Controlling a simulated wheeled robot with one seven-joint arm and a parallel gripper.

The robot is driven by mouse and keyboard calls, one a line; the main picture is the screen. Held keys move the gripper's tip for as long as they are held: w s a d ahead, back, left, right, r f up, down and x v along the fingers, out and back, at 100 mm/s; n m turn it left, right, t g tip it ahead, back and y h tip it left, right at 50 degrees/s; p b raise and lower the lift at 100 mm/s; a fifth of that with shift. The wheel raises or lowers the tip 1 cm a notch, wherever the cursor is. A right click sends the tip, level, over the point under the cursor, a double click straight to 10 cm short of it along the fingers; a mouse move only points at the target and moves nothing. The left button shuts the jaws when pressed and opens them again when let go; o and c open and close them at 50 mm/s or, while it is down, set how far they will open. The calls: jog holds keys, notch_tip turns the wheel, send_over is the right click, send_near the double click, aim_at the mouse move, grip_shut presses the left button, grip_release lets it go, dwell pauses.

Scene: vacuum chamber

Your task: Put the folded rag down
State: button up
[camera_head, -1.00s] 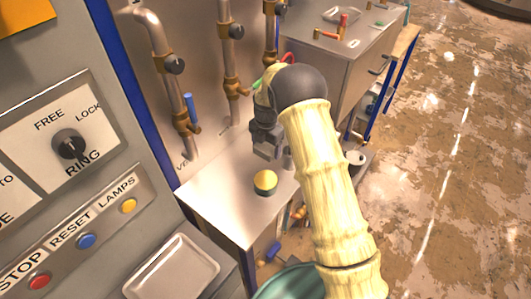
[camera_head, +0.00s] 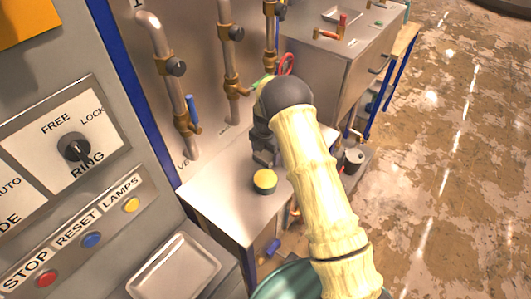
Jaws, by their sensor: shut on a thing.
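My gripper (camera_head: 264,158) points down over the metal bench top (camera_head: 219,199), close behind a small round tub with a yellow top (camera_head: 264,181). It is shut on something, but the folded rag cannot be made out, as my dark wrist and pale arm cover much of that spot. I cannot tell whether what it holds touches the bench top.
Pipes with brass valves (camera_head: 184,122) rise along the wall behind the bench. A control panel (camera_head: 60,170) and an empty metal tray (camera_head: 174,266) are at the left. A metal cabinet (camera_head: 330,75) stands behind. The bench's front left is clear.

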aim_at(265, 154)
jog(key=shift+f, duration=0.1)
jog(key=o, duration=0.9)
jog(key=shift+r, duration=0.2)
notch_tip(265, 154, up, 12)
jog(key=b, duration=0.2)
jog(key=shift+b, duration=0.35)
